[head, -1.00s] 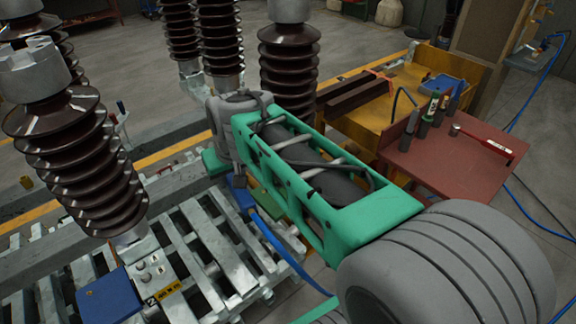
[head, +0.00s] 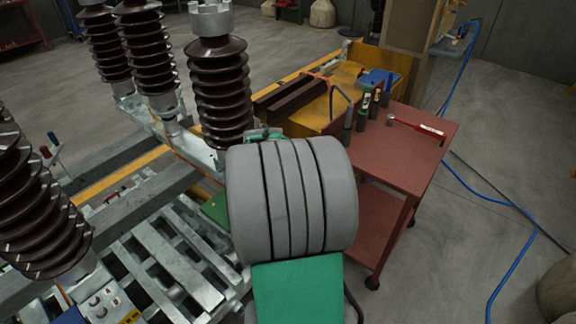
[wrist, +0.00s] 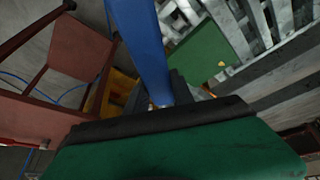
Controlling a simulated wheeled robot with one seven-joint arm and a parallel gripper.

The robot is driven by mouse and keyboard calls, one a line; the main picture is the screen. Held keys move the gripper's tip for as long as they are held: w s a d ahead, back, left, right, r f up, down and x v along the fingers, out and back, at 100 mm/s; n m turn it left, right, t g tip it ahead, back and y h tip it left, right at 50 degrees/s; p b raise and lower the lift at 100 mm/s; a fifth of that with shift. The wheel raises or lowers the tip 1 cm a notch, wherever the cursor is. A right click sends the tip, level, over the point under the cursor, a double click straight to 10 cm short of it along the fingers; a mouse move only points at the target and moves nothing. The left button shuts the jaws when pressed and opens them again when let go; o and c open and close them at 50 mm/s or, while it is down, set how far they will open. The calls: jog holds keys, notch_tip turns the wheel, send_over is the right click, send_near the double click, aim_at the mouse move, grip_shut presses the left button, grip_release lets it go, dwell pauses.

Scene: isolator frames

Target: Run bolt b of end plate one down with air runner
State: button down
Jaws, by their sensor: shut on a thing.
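My gripper (wrist: 160,96) shows in the wrist view as two dark fingers shut on a blue tool body, which I take to be the air runner (wrist: 146,45). The runner runs up from between the fingers toward the top of the picture; its tip is not clear. In the head view my own grey and green arm hides the gripper and the runner. A grey metal plate (head: 104,303) with several bolt heads and a yellow label lies at the lower left of the head view, partly cut off. I cannot tell which end plate it is or which bolt is b.
A red cart (head: 421,138) with bottles and a red-handled wrench (head: 416,127) stands right; the cart also shows in the wrist view (wrist: 78,68). Brown ribbed insulators (head: 216,88) rise at left and centre. A slatted metal frame (head: 165,270) lies below. Floor at far right is mostly clear.

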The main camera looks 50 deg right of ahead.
jog(key=d+f+n+y+b, duration=0.2)
jog(key=d+f+n+y, duration=0.1)
jog(key=d+n, duration=1)
jog(key=shift+w+d+f+y+b, duration=0.15)
jog(key=shift+w+d+y+b, duration=0.25)
jog(key=shift+y, duration=0.5)
jog(key=shift+s+d, duration=0.1)
jog(key=shift+d, duration=0.05)
jog(key=shift+f+b, duration=1.3)
jog(key=shift+f, duration=0.3)
dwell(2.6)
